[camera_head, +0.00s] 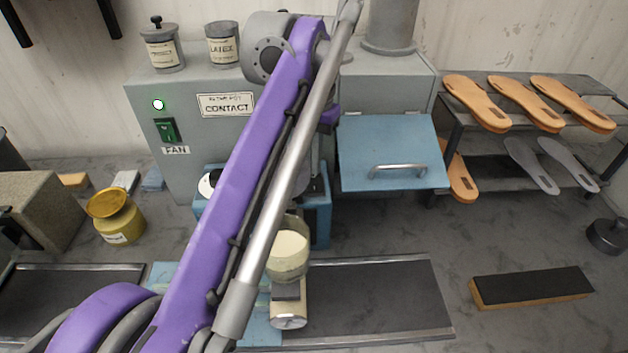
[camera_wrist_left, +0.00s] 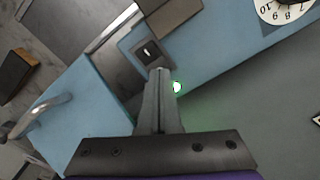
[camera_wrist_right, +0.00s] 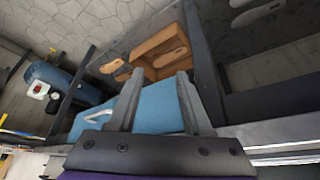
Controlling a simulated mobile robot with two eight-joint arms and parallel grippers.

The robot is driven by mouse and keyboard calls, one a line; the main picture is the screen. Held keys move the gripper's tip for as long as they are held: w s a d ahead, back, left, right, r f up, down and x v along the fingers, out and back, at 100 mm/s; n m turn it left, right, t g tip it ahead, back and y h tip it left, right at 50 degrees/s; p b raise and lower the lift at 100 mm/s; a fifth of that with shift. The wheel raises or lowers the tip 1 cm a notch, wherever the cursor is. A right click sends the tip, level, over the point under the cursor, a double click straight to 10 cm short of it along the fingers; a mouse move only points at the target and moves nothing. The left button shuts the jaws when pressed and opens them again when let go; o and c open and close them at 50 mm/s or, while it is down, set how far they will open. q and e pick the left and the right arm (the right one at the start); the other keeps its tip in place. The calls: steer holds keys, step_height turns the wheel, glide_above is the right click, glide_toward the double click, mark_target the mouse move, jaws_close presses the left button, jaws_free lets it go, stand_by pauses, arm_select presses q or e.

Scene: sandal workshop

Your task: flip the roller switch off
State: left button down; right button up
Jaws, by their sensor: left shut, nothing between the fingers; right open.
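The roller switch (camera_wrist_left: 147,50) is a small dark rocker on a grey plate on the blue roller machine (camera_wrist_left: 215,48), in the left wrist view. A green lamp (camera_wrist_left: 177,87) glows beside it. My left gripper (camera_wrist_left: 160,72) is shut and empty, its tips just below the switch in that view; I cannot tell whether they touch it. In the head view, my purple left arm covers much of the blue machine (camera_head: 321,215), and the switch is hidden. My right gripper (camera_wrist_right: 160,73) is open and empty in the right wrist view.
A grey cabinet carries a green FAN switch (camera_head: 167,130) with its own lit lamp (camera_head: 157,105). The blue door (camera_head: 390,150) has a bar handle. A sandal rack (camera_head: 520,82) stands at right. A yellow pot (camera_head: 116,216) and a black-topped block (camera_head: 530,287) sit on the bench.

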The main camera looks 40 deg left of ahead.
arm_select(q)
steer(key=shift+f+b, duration=0.35)
steer(key=shift+f, duration=0.25)
stand_by(0.3)
step_height(320, 180, up, 7)
steer(key=p, duration=0.6)
steer(key=shift+r+p, duration=0.1)
steer(key=shift+p, duration=0.2)
stand_by(0.4)
